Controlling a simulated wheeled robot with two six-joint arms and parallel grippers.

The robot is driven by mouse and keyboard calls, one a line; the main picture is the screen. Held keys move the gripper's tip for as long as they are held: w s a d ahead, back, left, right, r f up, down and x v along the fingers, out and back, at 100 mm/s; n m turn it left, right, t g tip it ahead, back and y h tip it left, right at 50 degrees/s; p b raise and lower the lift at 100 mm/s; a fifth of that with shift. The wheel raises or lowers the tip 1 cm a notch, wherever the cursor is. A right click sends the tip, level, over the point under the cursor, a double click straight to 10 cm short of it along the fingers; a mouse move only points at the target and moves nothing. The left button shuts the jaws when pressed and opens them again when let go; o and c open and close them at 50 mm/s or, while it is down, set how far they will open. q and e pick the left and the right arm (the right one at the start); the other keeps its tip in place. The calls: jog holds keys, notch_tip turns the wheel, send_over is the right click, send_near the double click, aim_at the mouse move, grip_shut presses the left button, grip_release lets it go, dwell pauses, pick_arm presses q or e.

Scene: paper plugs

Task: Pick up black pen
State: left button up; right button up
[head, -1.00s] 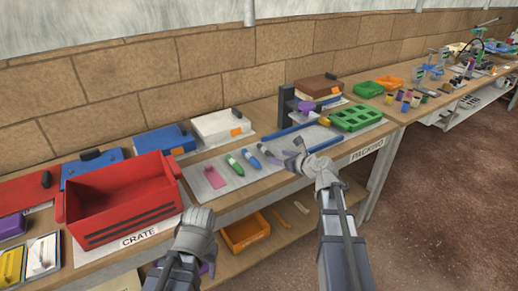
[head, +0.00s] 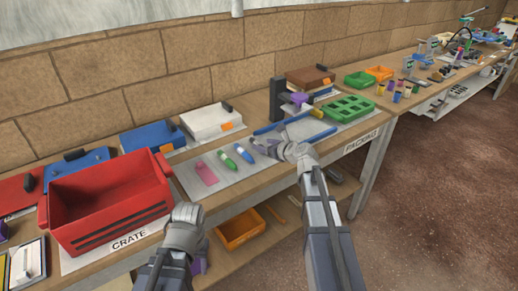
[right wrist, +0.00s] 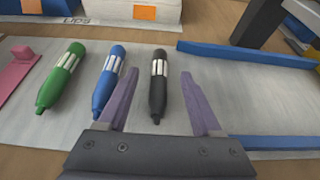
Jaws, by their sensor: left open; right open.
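The black pen (right wrist: 158,85) lies on the grey mat in the right wrist view, with its tip toward me. My right gripper (right wrist: 160,92) is open, with its two purple fingers on either side of the pen's lower part in that view; I cannot tell how high above it they are. In the head view my right gripper (head: 262,147) hides the black pen. My left gripper (head: 186,215) is at the table's front edge by the red crate, away from the pens.
A blue pen (right wrist: 107,83) and a green pen (right wrist: 62,78) lie left of the black pen. Blue bars (right wrist: 250,54) border an area at right. A pink piece (head: 206,173) lies further left. The red crate (head: 108,208) stands at left.

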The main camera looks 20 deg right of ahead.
aim_at(260, 144)
jog(key=b+x, duration=0.1)
jog(key=x, duration=0.3)
jog(key=shift+f, duration=0.2)
jog(key=shift+s, duration=0.1)
jog(key=shift+c, duration=0.2)
grip_shut()
